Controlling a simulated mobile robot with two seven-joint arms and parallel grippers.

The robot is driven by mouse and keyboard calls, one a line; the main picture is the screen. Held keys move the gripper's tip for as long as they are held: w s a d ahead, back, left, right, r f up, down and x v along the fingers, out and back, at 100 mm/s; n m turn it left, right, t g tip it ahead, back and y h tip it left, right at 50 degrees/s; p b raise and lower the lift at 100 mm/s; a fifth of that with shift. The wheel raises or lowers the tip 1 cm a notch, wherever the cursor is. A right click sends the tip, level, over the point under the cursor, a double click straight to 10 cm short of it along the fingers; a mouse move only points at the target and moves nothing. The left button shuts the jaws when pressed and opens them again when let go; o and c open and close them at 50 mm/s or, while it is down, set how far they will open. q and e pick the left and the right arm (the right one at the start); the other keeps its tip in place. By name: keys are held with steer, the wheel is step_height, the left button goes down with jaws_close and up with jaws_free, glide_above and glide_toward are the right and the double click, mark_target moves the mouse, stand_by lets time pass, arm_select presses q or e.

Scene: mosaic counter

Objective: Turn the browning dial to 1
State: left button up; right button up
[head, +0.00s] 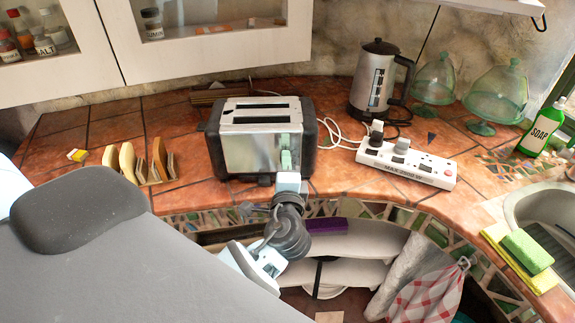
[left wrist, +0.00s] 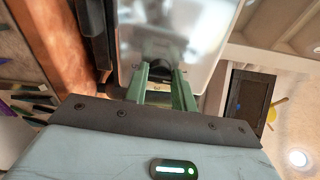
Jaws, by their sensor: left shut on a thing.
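The toaster (head: 240,152) is a shiny metal box with black ends and two slots on top, standing on the tiled counter. Its metal front also fills the upper middle of the left wrist view (left wrist: 180,30). My left gripper (head: 286,160) is at the right part of the toaster's front. In the left wrist view its two green fingers (left wrist: 161,78) are closed around the dark browning dial (left wrist: 159,70). The dial is hidden behind the gripper in the head view, and its number marks cannot be read. My right gripper is in neither view.
A power strip (head: 407,167) and a metal kettle (head: 374,82) stand right of the toaster, with white and dark cables between. A wooden rack (head: 150,177) is to the left. A sink (head: 545,212), sponge (head: 527,251) and green soap bottle (head: 541,128) are at the right.

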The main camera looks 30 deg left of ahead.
arm_select(q)
steer(key=shift+n, duration=0.7)
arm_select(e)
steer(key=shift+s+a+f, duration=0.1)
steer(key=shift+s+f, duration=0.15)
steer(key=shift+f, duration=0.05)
arm_select(q)
steer(key=o, duration=1)
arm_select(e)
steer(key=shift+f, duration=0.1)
arm_select(q)
steer(key=b+v, duration=0.1)
steer(key=v, duration=0.6)
steer(key=shift+s+d+b, duration=0.2)
steer(key=shift+s+b, duration=0.1)
steer(key=shift+s, duration=0.1)
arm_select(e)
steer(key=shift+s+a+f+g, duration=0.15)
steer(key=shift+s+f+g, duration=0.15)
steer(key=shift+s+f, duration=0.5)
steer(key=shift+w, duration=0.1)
